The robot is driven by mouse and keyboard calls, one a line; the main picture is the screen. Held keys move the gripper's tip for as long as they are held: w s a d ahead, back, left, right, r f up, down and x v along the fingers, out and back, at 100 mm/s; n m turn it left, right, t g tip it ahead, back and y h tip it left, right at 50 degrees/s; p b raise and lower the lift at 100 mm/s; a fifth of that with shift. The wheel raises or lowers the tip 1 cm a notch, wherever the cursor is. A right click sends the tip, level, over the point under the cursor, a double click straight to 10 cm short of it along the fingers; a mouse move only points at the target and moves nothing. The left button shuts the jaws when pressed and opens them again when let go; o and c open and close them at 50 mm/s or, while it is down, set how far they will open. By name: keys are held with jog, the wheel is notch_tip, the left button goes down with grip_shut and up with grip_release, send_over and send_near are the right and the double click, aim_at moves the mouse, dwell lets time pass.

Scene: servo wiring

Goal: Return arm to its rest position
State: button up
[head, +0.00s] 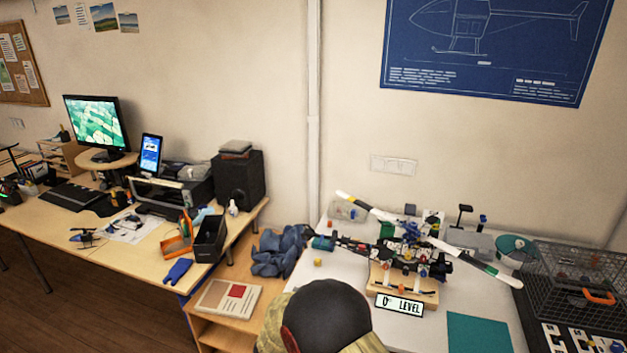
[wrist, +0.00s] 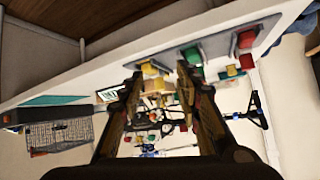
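My gripper (wrist: 158,76) shows in the wrist view with its two dark fingers apart, and I see nothing held between them. A yellow block (wrist: 149,68) appears near the fingertips, but it looks to lie beyond them on a grey strip. In the head view a dark rounded part of my arm (head: 325,318) fills the bottom middle; my fingers cannot be seen there. The model helicopter (head: 410,250) sits on a wooden stand (head: 402,288) on the white table, behind a "0° LEVEL" sign (head: 398,305). Parts of the helicopter show beyond my fingers in the wrist view (wrist: 165,118).
Blue cloth (head: 278,250) and a book (head: 228,298) lie left. In the wrist view, green (wrist: 192,56) and red (wrist: 245,40) blocks sit along the table edge.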

jog(key=s+a+r+n+g+y, duration=0.1)
jog(key=s+a+n+y, duration=0.25)
jog(key=a, duration=0.25)
jog(key=s+a+r+n+g+y, duration=0.1)
jog(key=s+a+n+y, duration=0.15)
jog(key=a+y, duration=0.35)
jog(key=s+r+n+g, duration=0.2)
jog(key=s+r+g, duration=0.1)
jog(key=s+r, duration=0.4)
jog(key=s+d+r+h, duration=0.1)
jog(key=s+d+r, duration=1)
jog(key=d, duration=0.3)
jog(key=s+d+r+n+t+h, duration=0.1)
jog(key=s+d+r+h, duration=0.1)
jog(key=s+d+r, duration=1)
jog(key=d, duration=0.2)
jog(key=shift+d+r+t, duration=0.3)
jog(key=shift+s, duration=0.1)
